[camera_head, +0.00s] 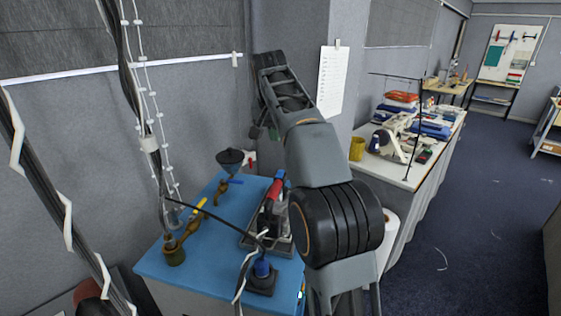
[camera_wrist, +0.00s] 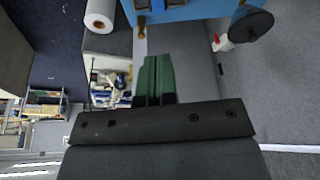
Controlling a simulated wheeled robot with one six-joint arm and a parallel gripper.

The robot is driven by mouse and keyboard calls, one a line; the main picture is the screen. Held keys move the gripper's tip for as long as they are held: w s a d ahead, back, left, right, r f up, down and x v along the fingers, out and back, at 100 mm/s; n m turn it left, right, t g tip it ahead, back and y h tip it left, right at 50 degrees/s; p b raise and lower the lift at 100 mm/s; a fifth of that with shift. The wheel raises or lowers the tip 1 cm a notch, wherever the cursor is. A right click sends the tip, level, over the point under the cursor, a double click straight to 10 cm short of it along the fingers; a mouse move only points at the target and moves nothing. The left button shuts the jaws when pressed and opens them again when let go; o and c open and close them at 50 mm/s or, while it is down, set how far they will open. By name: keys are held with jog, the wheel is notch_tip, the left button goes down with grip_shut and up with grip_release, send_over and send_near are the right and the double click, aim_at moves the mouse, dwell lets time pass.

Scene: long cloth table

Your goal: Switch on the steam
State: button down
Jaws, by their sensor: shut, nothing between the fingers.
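No part is plainly marked as the steam switch. A brass valve with a yellow lever (camera_head: 200,207) stands at the left of the blue tabletop (camera_head: 215,262). A brass fitting with a blue lever (camera_head: 225,184) is at the back. A small white box with a red part (camera_head: 250,158) is by the wall; it also shows in the wrist view (camera_wrist: 222,43). My gripper (camera_head: 263,132) is raised near the wall above the back right of the blue top, apart from these things. In the wrist view its green fingers (camera_wrist: 155,75) are together and empty.
Cables and a hose hang at left. A long cloth table (camera_head: 412,170) with goods stands right. A white roll (camera_wrist: 99,15) is near.

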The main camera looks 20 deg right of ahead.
jog(key=shift+w+d+r+m, duration=0.4)
jog(key=shift+w+d+m, duration=0.15)
jog(key=shift+w, duration=0.2)
jog(key=b, duration=0.2)
send_near(281, 171)
jog(key=x, duration=0.2)
jog(key=w+x, duration=0.1)
jog(key=x, duration=0.2)
jog(key=shift+d, duration=0.25)
jog(key=shift+x, duration=0.8)
jog(key=shift+s+a, duration=0.1)
jog(key=shift+f, duration=0.1)
jog(key=shift+f+p, duration=0.35)
jog(key=shift+p, duration=0.15)
jog(key=shift+f, duration=0.2)
